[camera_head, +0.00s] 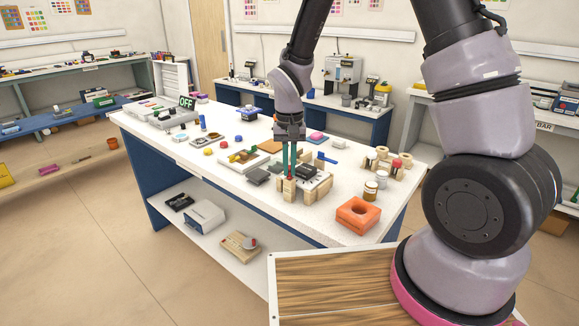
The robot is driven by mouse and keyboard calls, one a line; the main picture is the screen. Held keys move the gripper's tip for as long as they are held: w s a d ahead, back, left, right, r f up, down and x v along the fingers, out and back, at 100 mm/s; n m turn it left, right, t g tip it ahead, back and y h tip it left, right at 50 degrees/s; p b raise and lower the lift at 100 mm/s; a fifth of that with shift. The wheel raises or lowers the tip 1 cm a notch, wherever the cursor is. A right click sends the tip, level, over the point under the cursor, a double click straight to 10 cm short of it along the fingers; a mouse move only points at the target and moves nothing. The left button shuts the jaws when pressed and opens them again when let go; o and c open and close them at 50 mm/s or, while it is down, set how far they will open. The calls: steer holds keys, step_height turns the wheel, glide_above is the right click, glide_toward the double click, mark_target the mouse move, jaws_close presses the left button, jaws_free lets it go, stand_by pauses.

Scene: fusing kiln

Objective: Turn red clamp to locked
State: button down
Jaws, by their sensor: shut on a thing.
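The red clamp (290,174) shows only as a small red patch on a pale wooden fixture (290,191) near the middle of the white table. My gripper (290,168) points straight down over it, its two teal fingers close together. The fingers are shut on the red clamp and cover most of it. Its angle, and whether it stands at locked, cannot be read at this size.
An orange block with a round hole (358,215) stands at the table's front right. Jars (370,190) and wooden blocks stand behind it. Dark plates (258,176) and a blue-handled tool (327,158) lie near the fixture. The table's front left strip (215,172) is fairly clear.

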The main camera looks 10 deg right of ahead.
steer(key=m, duration=0.4)
steer(key=shift+m, duration=2.2)
steer(key=c, duration=1)
jaws_free()
step_height(320, 180, up, 11)
steer(key=shift+f, duration=0.1)
